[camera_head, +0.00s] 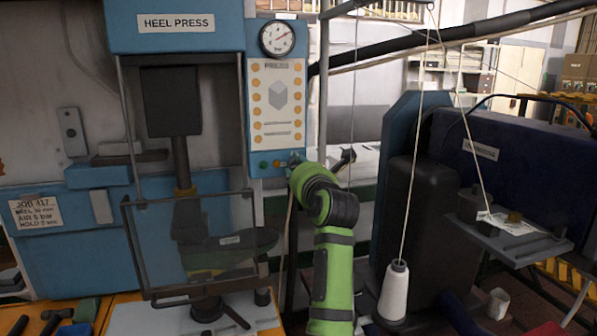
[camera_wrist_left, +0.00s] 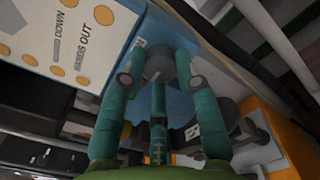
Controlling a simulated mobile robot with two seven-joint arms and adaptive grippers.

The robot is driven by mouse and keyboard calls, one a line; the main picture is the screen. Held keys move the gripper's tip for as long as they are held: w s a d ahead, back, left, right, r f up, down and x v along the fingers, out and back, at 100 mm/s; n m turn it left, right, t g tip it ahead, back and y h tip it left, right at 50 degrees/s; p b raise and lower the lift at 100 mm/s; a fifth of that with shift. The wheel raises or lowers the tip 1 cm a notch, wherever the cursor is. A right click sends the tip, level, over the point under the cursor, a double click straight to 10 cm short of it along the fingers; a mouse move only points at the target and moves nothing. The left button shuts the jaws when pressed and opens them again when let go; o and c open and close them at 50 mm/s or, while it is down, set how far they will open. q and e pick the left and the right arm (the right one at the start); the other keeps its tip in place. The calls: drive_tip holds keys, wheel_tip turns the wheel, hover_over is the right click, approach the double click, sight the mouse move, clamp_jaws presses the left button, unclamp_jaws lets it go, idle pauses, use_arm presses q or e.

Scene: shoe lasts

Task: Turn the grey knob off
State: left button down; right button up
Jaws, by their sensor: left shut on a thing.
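The grey knob (camera_wrist_left: 159,66) is a short round cylinder on the blue panel of the heel press, below the printed instruction plate. My left gripper (camera_wrist_left: 160,58) has its teal fingers on both sides of the knob, closed on it, with a third finger below. In the head view my left gripper (camera_head: 295,163) is at the lower right of the press's control panel (camera_head: 255,165), next to the small buttons, and its hand and fingers mostly hide the knob there. Which way the knob is turned cannot be told. My right gripper is not in view.
A round pressure gauge (camera_head: 277,39) sits above the instruction plate (camera_head: 278,104). A clear guard (camera_head: 150,240) stands left of my arm. To the right are a white thread cone (camera_head: 395,290) with its thread running up, and a dark blue machine (camera_head: 520,150).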

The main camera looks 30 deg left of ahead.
sight(294, 121)
use_arm(q)
drive_tip(key=shift+r, duration=0.25)
drive_tip(key=c, duration=0.9)
unclamp_jaws()
drive_tip(key=shift+f, duration=0.1)
wheel_tip(294, 121, up, 10)
drive_tip(key=shift+f, duration=0.1)
